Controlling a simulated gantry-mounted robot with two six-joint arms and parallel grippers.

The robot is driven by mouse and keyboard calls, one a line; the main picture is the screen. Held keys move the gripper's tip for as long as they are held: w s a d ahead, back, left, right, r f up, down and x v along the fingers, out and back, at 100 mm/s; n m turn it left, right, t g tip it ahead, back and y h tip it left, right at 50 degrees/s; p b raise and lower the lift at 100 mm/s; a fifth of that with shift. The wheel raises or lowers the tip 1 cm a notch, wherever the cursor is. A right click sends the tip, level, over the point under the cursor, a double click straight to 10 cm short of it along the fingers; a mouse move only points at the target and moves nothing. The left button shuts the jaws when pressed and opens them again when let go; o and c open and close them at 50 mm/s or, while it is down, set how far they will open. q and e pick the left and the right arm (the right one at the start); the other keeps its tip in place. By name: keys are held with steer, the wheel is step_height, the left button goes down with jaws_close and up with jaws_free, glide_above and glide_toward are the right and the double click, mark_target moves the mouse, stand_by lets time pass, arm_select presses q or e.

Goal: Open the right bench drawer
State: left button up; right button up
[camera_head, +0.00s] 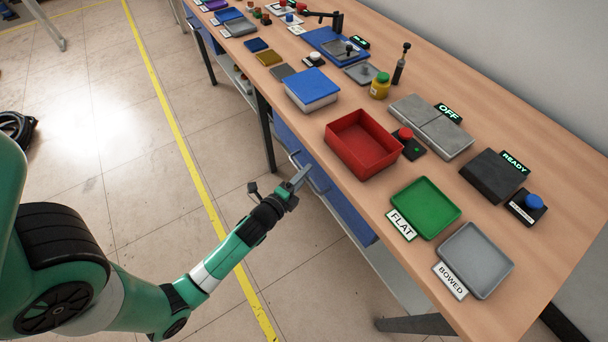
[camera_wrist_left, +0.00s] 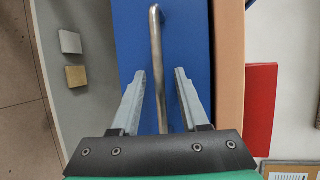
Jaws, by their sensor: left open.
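The right bench drawer has a blue front (camera_head: 345,208) below the front edge of the bench and looks shut. The blue front fills the middle of the left wrist view (camera_wrist_left: 195,30). Its metal bar handle (camera_wrist_left: 156,60) runs lengthwise there, and part of the handle (camera_head: 316,187) shows in the head view. My left gripper (camera_head: 300,178) is open at the drawer front. In the left wrist view its fingers (camera_wrist_left: 159,74) lie on either side of the handle, with gaps on both sides. I cannot tell how deep the handle sits between them. My right gripper is not in view.
The wooden bench top (camera_head: 375,211) overhangs above the drawer. A red tray (camera_head: 350,150), a green tray (camera_head: 426,207) and a grey tray (camera_head: 476,260) stand near its edge. A lower grey shelf (camera_wrist_left: 85,115) holds two small blocks. The floor before the bench is clear.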

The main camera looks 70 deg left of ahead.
arm_select(q)
steer(key=shift+w, duration=0.1)
jaws_close()
stand_by(1.4)
